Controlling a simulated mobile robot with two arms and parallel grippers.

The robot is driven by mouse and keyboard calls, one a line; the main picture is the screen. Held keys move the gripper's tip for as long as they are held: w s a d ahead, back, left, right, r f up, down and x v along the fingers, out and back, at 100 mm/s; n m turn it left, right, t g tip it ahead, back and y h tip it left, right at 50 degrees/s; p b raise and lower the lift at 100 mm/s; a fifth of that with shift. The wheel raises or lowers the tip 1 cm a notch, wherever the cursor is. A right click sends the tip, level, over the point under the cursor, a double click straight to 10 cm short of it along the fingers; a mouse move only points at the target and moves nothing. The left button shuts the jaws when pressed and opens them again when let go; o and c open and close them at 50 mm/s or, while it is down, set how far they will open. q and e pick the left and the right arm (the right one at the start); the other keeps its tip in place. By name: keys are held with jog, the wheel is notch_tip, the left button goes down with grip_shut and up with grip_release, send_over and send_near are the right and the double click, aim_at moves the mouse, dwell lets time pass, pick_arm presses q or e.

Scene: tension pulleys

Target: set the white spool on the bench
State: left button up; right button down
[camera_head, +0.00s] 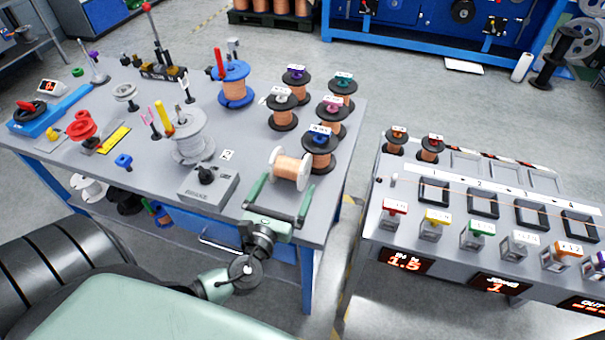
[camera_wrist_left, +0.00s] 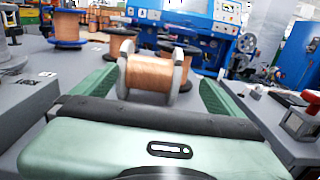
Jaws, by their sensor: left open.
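The white spool (camera_head: 289,169), wound with copper wire, lies on its side near the right front edge of the grey bench (camera_head: 262,140). My left gripper (camera_head: 287,182) is open, with its green fingers on either side of the spool. In the left wrist view the spool (camera_wrist_left: 150,75) sits between the fingertips, with a visible gap on the right side. Its underside is hidden, so I cannot tell for sure that it rests on the bench. My right gripper is not in view.
Several dark-flanged copper spools (camera_head: 319,148) stand just behind the white spool. A grey brake box (camera_head: 208,185) with a black knob is to its left. A gap of floor separates the bench from the station (camera_head: 470,215) with numbered slots on the right.

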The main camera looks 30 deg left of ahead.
aim_at(288, 165)
pick_arm(q)
jog(key=shift+w+a, duration=0.6)
jog(key=shift+w, duration=0.35)
jog(key=shift+w+a+r+p, duration=0.2)
jog(key=shift+w+a+p, duration=0.1)
jog(key=shift+w+a, duration=0.15)
jog(key=shift+w+a+r+p, duration=0.15)
jog(key=shift+w+a+p, duration=0.15)
jog(key=shift+w, duration=0.2)
jog(key=shift+x, duration=1.2)
jog(key=shift+w+r, duration=0.15)
jog(key=shift+w, duration=0.35)
grip_shut()
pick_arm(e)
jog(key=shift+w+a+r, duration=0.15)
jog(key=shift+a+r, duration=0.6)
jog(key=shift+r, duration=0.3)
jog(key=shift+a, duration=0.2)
pick_arm(q)
jog(key=shift+f, duration=0.2)
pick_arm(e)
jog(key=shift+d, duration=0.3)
